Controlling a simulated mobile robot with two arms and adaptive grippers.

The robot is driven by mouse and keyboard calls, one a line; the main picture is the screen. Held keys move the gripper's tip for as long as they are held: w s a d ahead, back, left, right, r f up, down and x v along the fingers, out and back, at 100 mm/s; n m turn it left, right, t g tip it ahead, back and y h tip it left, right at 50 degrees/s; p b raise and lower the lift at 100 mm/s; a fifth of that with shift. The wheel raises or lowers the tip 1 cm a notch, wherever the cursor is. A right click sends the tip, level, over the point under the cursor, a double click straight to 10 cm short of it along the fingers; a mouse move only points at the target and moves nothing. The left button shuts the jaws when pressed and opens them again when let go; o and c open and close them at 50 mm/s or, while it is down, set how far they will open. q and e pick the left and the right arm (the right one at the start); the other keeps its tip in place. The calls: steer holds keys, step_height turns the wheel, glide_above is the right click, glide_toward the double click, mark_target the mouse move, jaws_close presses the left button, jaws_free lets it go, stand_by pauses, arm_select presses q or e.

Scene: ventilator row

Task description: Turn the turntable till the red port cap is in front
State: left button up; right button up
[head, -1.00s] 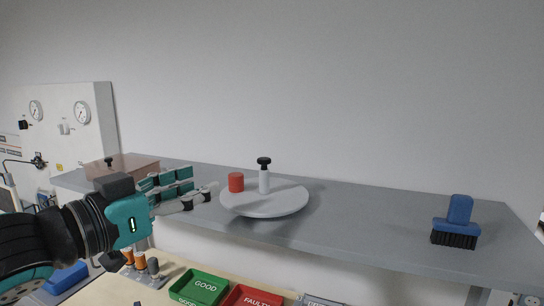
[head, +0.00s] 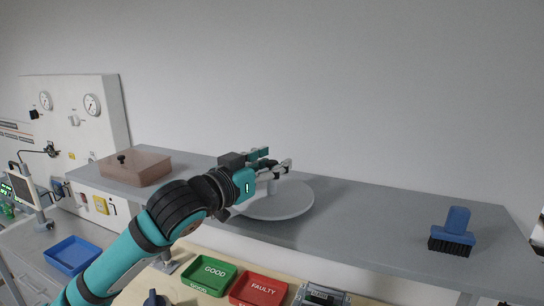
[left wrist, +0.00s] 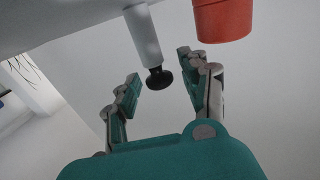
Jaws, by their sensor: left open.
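The round pale turntable (head: 285,208) lies on the grey shelf. Its white upright post (head: 272,187) is partly covered by my left gripper (head: 274,164) in the head view. In the left wrist view the post (left wrist: 143,35) ends in a black knob (left wrist: 159,77), which appears between the two spread fingers of my left gripper (left wrist: 158,72). The gripper is open; I cannot tell whether a finger touches the post. The red port cap (left wrist: 222,18) shows beside the post in the left wrist view, but is hidden behind my gripper in the head view. My right gripper is out of view.
A brown translucent box (head: 135,168) with a knob stands on the shelf (head: 370,220) at left. A blue brush (head: 453,232) stands far right. Below are a green GOOD tray (head: 210,275), a red FAULTY tray (head: 258,290) and a blue tray (head: 72,255).

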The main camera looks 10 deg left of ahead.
arm_select(q)
steer(key=shift+w+d, duration=0.1)
steer(key=shift+w, duration=0.15)
jaws_close()
steer(key=shift+w+d+f, duration=0.2)
steer(key=shift+w+f, duration=0.05)
steer(key=shift+f, duration=0.05)
stand_by(0.5)
